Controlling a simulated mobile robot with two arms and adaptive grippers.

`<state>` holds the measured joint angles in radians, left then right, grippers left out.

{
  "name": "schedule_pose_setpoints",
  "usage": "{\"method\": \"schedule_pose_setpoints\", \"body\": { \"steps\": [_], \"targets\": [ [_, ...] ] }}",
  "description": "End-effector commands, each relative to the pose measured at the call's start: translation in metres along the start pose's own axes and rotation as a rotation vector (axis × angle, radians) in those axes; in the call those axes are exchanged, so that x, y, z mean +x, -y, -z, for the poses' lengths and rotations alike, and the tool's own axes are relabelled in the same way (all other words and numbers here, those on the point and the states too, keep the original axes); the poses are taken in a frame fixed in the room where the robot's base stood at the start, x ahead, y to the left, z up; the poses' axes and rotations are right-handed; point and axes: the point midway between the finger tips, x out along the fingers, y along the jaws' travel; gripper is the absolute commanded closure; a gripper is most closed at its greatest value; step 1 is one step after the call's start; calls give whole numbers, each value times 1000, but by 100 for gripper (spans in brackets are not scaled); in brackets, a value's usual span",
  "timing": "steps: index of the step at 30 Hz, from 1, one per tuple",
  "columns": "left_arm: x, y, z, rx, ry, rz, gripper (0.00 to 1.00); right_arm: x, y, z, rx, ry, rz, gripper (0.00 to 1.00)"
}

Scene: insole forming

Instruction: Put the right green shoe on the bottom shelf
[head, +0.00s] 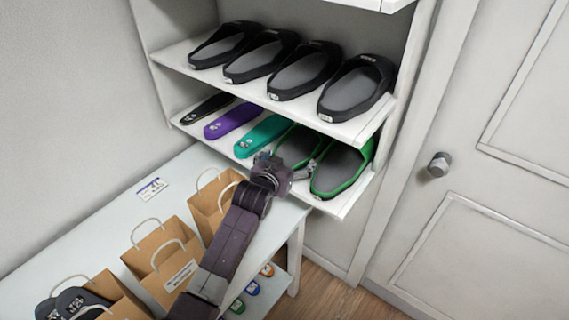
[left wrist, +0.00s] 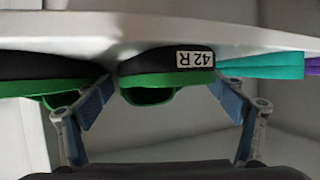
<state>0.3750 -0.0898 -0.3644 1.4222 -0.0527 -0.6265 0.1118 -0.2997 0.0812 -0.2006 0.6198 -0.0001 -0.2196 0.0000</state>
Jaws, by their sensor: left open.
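Two black-and-green shoes lie at the right end of the lower visible shelf (head: 335,206). The left one of the pair (head: 298,147), beside the teal insole, is partly hidden by my left gripper (head: 287,165). The other green shoe (head: 342,168) is at the shelf's right end. In the left wrist view, which is upside down, the shoe marked 42 R (left wrist: 165,68) lies between the spread fingers of my left gripper (left wrist: 167,110). The other green shoe (left wrist: 48,75) is at the left there. The gripper is open. Finger contact cannot be told.
Teal (head: 262,136), purple (head: 232,121) and black (head: 207,108) insoles lie left of the shoes. Several black shoes (head: 305,70) fill the upper shelf (head: 180,55) close above. A table (head: 105,215) with paper bags (head: 160,245) stands below left. A door (head: 490,130) is at the right.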

Motion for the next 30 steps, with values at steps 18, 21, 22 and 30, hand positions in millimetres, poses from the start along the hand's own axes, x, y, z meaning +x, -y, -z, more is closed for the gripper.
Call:
{"method": "schedule_pose_setpoints", "body": {
  "steps": [18, 21, 22, 30],
  "targets": [
    [-79, 0, -2, 0, -1, 0, 13, 11, 0, 0, 1, -1, -1, 0],
    [-93, 0, -1, 0, -1, 0, 13, 13, 0, -1, 1, -1, -1, 0],
    [-97, 0, -1, 0, -2, 0, 13, 13, 0, -1, 1, -1, -1, 0],
    [-116, 0, 0, 1, 0, 0, 13, 15, 0, -1, 1, 0, -1, 0]
  ]
}}
